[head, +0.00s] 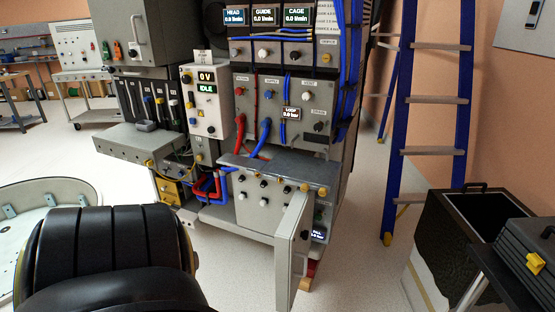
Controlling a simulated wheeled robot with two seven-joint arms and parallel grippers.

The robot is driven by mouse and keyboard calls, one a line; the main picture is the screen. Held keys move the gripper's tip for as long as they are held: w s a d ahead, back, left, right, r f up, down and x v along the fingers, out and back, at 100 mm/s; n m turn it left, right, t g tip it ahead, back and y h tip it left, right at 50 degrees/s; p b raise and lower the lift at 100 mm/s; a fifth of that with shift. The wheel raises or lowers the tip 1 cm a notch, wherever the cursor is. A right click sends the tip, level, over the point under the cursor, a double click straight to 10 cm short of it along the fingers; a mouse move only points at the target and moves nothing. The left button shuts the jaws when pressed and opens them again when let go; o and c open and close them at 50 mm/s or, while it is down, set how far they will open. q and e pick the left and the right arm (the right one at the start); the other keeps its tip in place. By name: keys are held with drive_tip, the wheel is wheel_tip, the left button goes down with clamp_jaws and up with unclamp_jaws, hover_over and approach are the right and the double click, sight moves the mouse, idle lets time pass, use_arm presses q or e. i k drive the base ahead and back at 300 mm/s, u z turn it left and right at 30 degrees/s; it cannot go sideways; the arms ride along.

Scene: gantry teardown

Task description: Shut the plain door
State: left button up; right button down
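A plain pale grey door (290,250) stands open at the lower right of the machine's front. It juts out toward me, seen nearly edge-on, with a small dark knob (304,235) on its right face. Behind it, a small display (319,234) and part of the right side of the lower cabinet (262,208) show. The door's bottom end is near the lower picture edge. Neither of my grippers is in view. A large black rounded part of my own arm fills the lower left.
A blue ladder (432,98) leans at the right. A round grey vessel rim (85,190) is at the left. Floor between door and ladder is clear.

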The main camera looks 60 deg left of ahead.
sight(291, 252)
drive_tip(key=u, duration=1.1)
drive_tip(key=i, duration=0.95)
drive_tip(key=u, duration=0.4)
drive_tip(key=k, duration=0.65)
drive_tip(key=i, duration=0.25)
drive_tip(key=z, duration=0.05)
